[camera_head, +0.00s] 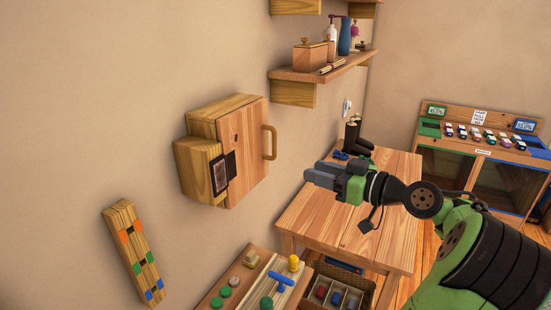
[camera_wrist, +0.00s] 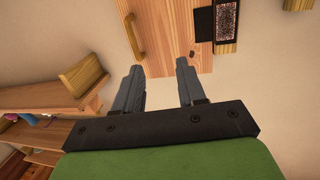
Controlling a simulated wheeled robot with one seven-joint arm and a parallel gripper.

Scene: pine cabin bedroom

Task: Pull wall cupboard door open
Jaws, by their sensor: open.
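The wooden wall cupboard (camera_head: 207,124) hangs on the beige wall, left of centre in the head view. Its reddish-brown door (camera_head: 243,150) looks shut. A light wooden loop handle (camera_head: 270,142) sits near the door's right edge. In the wrist view the door (camera_wrist: 172,28) is at the top, with the handle (camera_wrist: 135,36) at its left side. My gripper (camera_head: 316,176) is right of and below the handle in the head view, apart from it. In the wrist view my gripper (camera_wrist: 160,78) has its two fingers spread with nothing between them.
A wooden table (camera_head: 350,215) stands below my gripper. Shelves (camera_head: 325,72) with bottles and a box hang above right of the cupboard. A board with knobs (camera_head: 255,285) is below it. The air between gripper and door looks clear.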

